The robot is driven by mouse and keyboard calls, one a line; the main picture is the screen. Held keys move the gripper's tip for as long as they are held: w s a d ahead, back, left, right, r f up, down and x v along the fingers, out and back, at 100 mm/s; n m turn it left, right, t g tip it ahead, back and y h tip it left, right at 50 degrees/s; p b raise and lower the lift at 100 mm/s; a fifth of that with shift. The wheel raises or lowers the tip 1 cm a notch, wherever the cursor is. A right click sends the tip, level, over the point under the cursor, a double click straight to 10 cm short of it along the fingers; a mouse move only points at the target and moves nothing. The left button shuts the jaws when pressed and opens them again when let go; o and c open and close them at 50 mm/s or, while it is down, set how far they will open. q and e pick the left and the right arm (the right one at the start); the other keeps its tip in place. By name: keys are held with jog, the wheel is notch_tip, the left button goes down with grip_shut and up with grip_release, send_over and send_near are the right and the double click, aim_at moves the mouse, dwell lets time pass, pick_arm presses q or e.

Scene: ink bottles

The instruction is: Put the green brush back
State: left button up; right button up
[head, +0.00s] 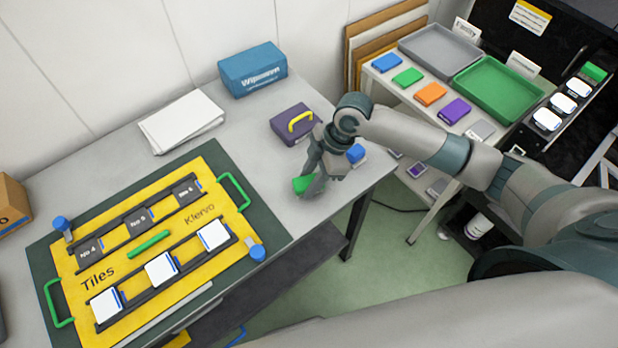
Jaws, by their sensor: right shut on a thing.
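My right gripper (312,180) points down over the right part of the grey table, near its front edge. It is shut on a small green thing, which I take to be the green brush (303,184). Only part of the brush shows beside the fingers, and the rest is hidden by them. I cannot tell whether it touches the table. My left gripper is not in view.
A yellow tile board (190,265) with green handles lies on a dark mat left of my gripper. A purple box (291,128) with a yellow handle and a blue-topped thing (356,153) stand close by. A blue box (252,70) and white sheets (181,122) are behind.

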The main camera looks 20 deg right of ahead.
jog(key=shift+f, duration=0.15)
jog(key=o, duration=0.9)
jog(key=shift+o, duration=0.2)
jog(key=b+v, duration=0.2)
jog(key=v, duration=1)
jog(key=shift+b, duration=0.4)
jog(key=shift+a, duration=0.1)
